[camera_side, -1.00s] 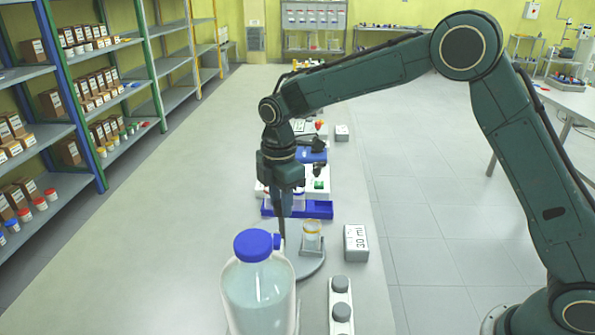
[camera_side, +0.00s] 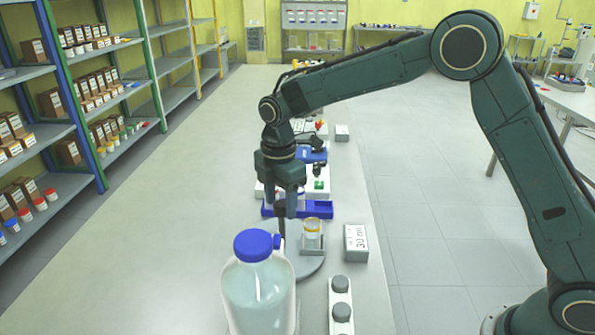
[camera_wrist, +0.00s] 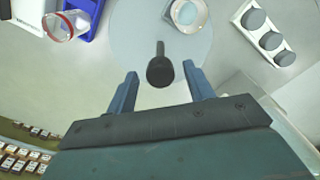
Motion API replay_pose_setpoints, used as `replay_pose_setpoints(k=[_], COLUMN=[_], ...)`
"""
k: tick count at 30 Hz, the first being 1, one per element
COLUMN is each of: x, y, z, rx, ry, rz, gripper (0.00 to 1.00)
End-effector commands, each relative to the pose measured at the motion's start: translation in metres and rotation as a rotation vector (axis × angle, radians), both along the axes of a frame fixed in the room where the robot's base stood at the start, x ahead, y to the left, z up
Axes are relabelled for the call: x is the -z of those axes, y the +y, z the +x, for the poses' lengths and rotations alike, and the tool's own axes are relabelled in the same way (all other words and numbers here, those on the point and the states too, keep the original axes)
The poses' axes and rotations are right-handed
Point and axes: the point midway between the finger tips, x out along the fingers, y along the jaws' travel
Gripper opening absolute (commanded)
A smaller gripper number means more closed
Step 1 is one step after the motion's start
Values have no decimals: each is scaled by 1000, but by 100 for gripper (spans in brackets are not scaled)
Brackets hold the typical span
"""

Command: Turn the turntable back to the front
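The turntable is a grey disc (camera_side: 312,266) on the bench, partly hidden behind the big bottle in the side view. It also shows in the wrist view (camera_wrist: 125,38). A dark upright handle (camera_wrist: 160,72) stands on it. A small glass jar with a yellowish rim (camera_side: 312,229) sits in a grey holder on the disc's right part; it is at the top edge of the wrist view (camera_wrist: 187,13). My gripper (camera_side: 285,214) points down over the disc's left part. In the wrist view its two fingers (camera_wrist: 162,76) are apart, one on each side of the handle, with visible gaps.
A large bottle with a blue cap (camera_side: 258,285) stands close in front of the turntable. A box marked 30 ml (camera_side: 356,243) and a rack with grey knobs (camera_side: 341,305) are to the right. A blue tray (camera_side: 318,209) lies behind. The bench's left side is clear.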

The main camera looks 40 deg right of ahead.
Motion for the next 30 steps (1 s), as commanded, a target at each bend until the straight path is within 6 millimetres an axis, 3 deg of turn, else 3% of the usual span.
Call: replay_pose_setpoints(k=[14, 20, 30], x=[-8, -30, -87], y=[0, 0, 0], z=[0, 0, 0], rx=[2, 2, 2], ry=[0, -1, -2], rz=[-1, 0, 0], gripper=[52, 52, 52])
